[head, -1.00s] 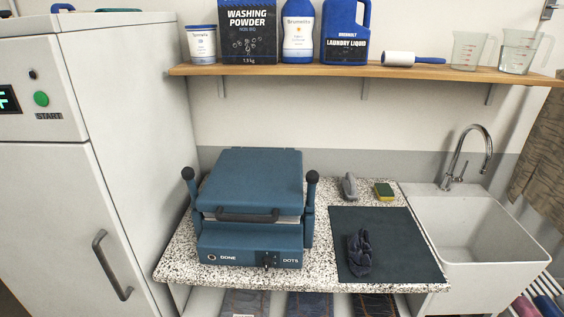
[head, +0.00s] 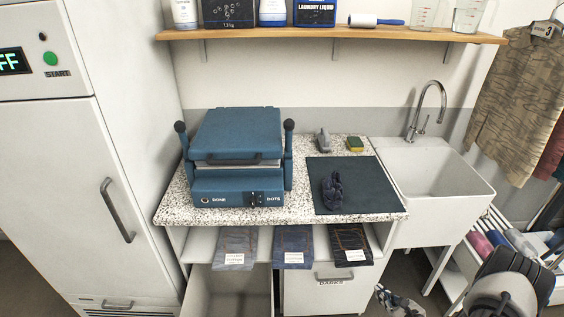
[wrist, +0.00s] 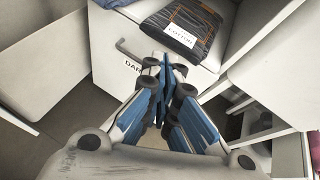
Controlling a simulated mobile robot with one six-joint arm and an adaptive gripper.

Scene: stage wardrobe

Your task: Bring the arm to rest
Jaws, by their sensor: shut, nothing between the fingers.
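My gripper (wrist: 165,76) shows in the wrist view with its fingers together and nothing between them. It hangs in free space in front of the white drawer marked DARKS (wrist: 128,65) and below the shelf with a folded dark cloth labelled COTTON (wrist: 178,22). In the head view my arm shows at the lower right, right of the DARKS drawer (head: 318,297) and below the sink (head: 440,195).
A blue press (head: 238,145) and a dark mat (head: 365,185) with a crumpled dark cloth (head: 331,190) are on the speckled counter (head: 185,212). An open bin (head: 228,290) stands below. A rack with rolled cloths (head: 497,238) is close to my arm.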

